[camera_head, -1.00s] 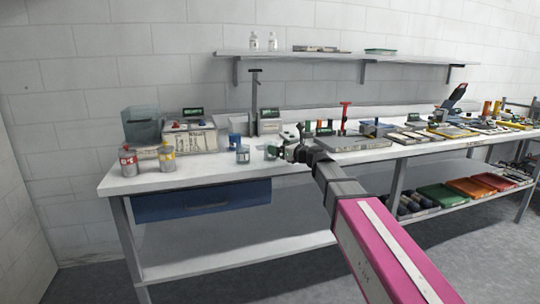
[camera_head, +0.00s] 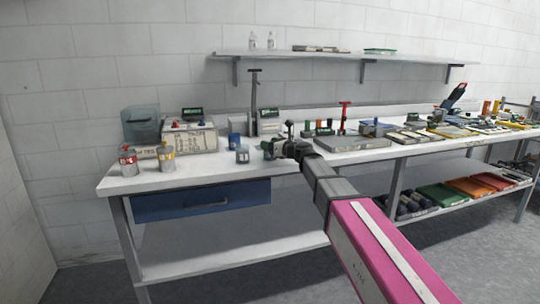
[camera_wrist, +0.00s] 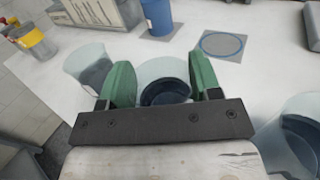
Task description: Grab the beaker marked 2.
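My gripper (camera_head: 270,149) is low over the bench top. In the wrist view its two green fingers (camera_wrist: 163,82) are apart, one on each side of a clear beaker (camera_wrist: 163,94) with dark liquid. I cannot tell whether they touch it. A second clear beaker (camera_wrist: 88,66) stands to the left of the fingers and also shows in the head view (camera_head: 242,155). A third clear beaker (camera_wrist: 292,138) is at the lower right of the wrist view. No number is readable on any beaker, so I cannot tell which is marked 2.
A blue container (camera_wrist: 158,16) stands behind the beakers, with a grey pad (camera_wrist: 220,45) marked with a blue ring to its right. Red-banded (camera_head: 128,162) and yellow-banded (camera_head: 166,157) bottles stand at the left. A grey flat plate (camera_head: 352,143) lies to the right of my gripper.

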